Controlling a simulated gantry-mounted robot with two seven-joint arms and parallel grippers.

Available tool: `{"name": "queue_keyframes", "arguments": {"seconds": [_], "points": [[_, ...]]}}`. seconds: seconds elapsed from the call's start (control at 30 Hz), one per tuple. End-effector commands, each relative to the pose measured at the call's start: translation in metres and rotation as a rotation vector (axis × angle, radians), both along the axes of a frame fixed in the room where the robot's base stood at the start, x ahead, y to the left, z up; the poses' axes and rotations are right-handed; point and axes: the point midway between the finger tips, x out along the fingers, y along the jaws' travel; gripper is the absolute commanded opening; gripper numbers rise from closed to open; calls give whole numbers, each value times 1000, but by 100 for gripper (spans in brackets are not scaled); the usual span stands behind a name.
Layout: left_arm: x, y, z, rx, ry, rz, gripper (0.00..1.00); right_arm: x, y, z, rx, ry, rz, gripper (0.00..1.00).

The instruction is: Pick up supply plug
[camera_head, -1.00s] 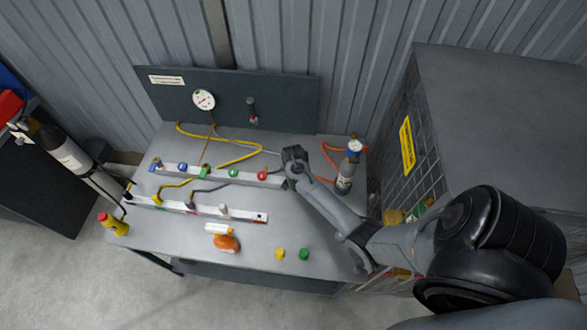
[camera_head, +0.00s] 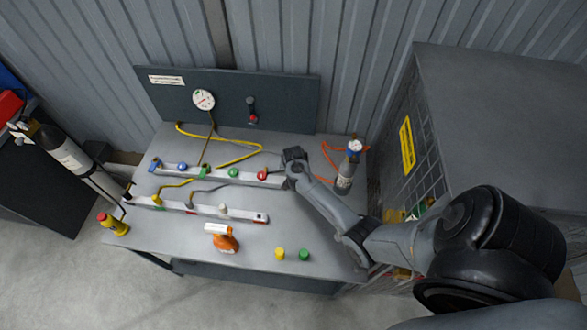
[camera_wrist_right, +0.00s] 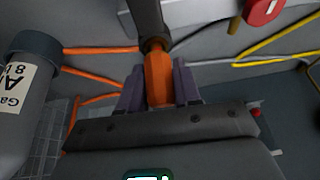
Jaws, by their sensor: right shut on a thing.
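The supply plug appears to be the orange cylinder (camera_wrist_right: 157,78) in the right wrist view. My right gripper (camera_wrist_right: 158,92) is shut on it, with a grey-purple finger on each side. A dark cylindrical piece (camera_wrist_right: 150,25) meets the plug's far end; I cannot tell whether it is part of the plug or a separate fitting. In the head view my right gripper (camera_head: 294,158) is at the right end of the rear white rail (camera_head: 216,172) and hides the plug. My left gripper is not in view.
A grey cylinder with a gauge (camera_head: 345,175) stands close right of the gripper. An orange hose (camera_head: 329,160) lies behind. A red knob (camera_head: 262,174) is just left.

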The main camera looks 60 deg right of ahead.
Motion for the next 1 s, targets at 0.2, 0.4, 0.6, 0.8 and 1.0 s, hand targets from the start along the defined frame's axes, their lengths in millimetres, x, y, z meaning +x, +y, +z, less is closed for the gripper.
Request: {"name": "queue_keyframes", "arguments": {"seconds": [0.2, 0.4, 0.6, 0.8, 1.0], "points": [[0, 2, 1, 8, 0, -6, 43, 1, -1, 9, -3, -2, 1, 1], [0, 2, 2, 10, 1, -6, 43, 1, -2, 39, -4, -4, 1, 1], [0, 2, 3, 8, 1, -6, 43, 1, -1, 73, -3, -2, 0, 1], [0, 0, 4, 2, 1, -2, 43, 0, -1, 94, -2, 0, 1, 1], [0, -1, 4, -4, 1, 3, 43, 0, 0, 101, -1, 0, 0, 1]]}}
